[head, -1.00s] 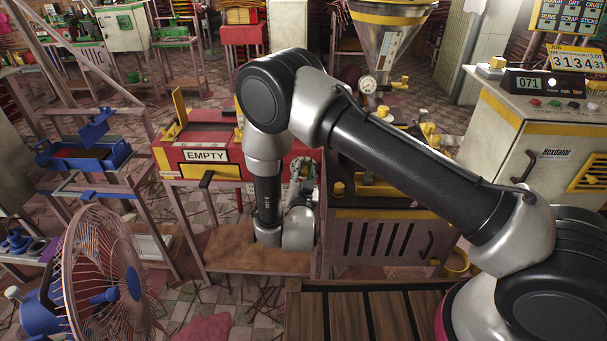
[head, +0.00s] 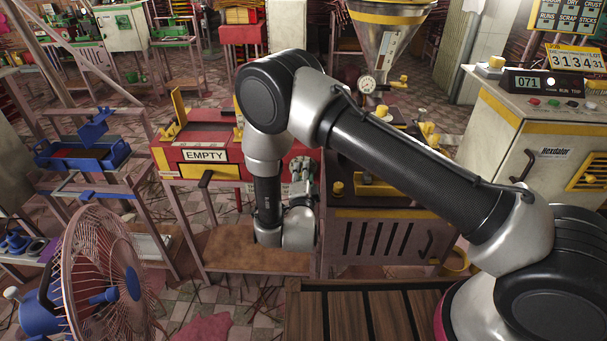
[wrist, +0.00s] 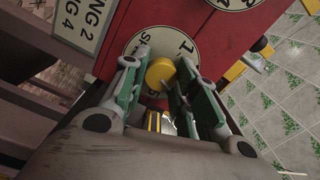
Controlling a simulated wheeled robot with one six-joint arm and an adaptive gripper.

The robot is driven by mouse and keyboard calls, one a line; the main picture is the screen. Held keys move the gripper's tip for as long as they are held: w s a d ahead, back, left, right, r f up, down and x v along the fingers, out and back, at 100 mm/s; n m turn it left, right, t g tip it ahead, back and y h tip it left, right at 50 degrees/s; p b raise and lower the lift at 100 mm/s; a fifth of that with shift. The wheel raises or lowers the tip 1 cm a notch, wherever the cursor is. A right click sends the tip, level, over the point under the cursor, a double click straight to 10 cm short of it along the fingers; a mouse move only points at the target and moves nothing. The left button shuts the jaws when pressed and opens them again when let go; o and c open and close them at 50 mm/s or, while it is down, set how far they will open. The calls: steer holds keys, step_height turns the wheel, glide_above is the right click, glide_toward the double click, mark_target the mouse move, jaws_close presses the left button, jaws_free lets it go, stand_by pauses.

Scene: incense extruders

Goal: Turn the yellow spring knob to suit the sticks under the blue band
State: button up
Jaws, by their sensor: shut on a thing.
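The yellow spring knob (wrist: 160,74) shows in the wrist view, on a round white dial plate (wrist: 178,43) on a red panel. The plate shows a 1 at the upper right and a partly covered word starting with S. My gripper (wrist: 157,67) is shut on the knob, with a green-padded finger on either side. Other dial marks are hidden by the fingers. In the head view my gripper (head: 303,172) is at the right end of the red machine (head: 240,143), where my arm hides the knob. I cannot make out sticks under a blue band.
A label plate (wrist: 82,24) with cut-off lettering is left of the dial. In the head view an EMPTY sign (head: 205,156) is on the red machine. A dark machine with a funnel hopper (head: 390,45) stands close on the right. A caged fan (head: 100,265) stands front left.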

steer(key=shift+f+m, duration=0.1)
steer(key=shift+m, duration=1.5)
steer(key=o, duration=1)
steer(key=shift+s, duration=0.1)
steer(key=s, duration=0.7)
steer(key=shift+s, duration=0.2)
steer(key=shift+a, duration=0.1)
